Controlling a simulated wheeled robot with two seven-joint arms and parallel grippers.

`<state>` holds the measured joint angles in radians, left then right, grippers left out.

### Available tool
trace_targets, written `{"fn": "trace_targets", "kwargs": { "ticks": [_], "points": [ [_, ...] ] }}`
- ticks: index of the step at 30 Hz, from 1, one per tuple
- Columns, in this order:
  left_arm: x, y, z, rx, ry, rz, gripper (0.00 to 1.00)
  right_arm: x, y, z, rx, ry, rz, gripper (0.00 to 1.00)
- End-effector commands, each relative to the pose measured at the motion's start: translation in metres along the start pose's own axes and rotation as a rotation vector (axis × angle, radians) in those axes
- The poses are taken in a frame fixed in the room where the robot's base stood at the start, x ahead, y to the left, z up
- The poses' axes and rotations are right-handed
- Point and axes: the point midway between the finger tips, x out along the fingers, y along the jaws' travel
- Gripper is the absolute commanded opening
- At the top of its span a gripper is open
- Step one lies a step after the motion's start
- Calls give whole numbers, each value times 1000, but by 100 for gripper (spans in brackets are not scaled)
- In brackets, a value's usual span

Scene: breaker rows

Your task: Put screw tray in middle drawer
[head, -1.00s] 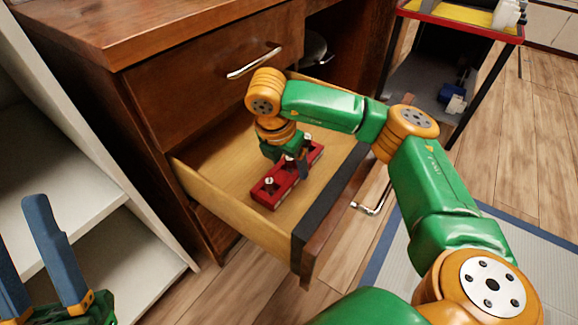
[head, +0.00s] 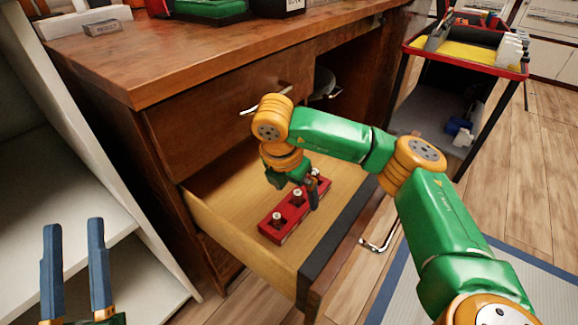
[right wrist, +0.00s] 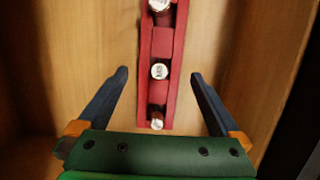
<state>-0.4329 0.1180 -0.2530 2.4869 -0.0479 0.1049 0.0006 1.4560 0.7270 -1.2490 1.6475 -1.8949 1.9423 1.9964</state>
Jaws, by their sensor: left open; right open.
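The red screw tray (head: 285,225) lies inside the open middle drawer (head: 235,228), with silver screws standing in it. It also shows in the right wrist view (right wrist: 163,85), resting on the drawer's wooden floor. My right gripper (head: 312,195) is down in the drawer over the tray's far end. In the right wrist view its open fingers (right wrist: 160,75) stand on either side of the tray with gaps, apart from it. My left gripper (head: 75,222) is open and empty at the lower left, in front of the white shelf.
A closed drawer with a metal handle (head: 266,101) sits above the open one. The wooden desk top (head: 215,62) holds several items at the back. A white shelf unit (head: 60,185) stands at left, a tool cart (head: 465,60) at back right.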

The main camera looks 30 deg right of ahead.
Motion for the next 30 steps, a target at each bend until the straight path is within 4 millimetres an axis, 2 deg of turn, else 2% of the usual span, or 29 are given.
{"fn": "trace_targets", "kwargs": {
  "ticks": [4,8,11,15,19,24,27,30],
  "points": [
    [-4,-5,43,0,-247,-14,44,-23,1,1,0,0,3,100],
    [-22,-10,84,-1,-483,-27,44,-38,0,1,0,-1,1,100],
    [-42,-13,113,-5,-665,-36,44,-47,0,1,-1,0,1,100],
    [-79,-17,144,-13,-916,-49,44,-59,0,1,1,-1,2,100],
    [-120,-19,164,-23,-1144,-59,44,-70,0,1,-1,-1,1,100],
    [-173,-20,174,-36,-1408,-71,44,-82,0,1,0,0,1,100],
    [-196,-19,175,-43,-1514,-75,44,-87,0,1,0,-1,1,100],
    [-210,-19,174,-48,-1580,-77,44,-89,0,0,0,0,-1,100]
  ]
}}
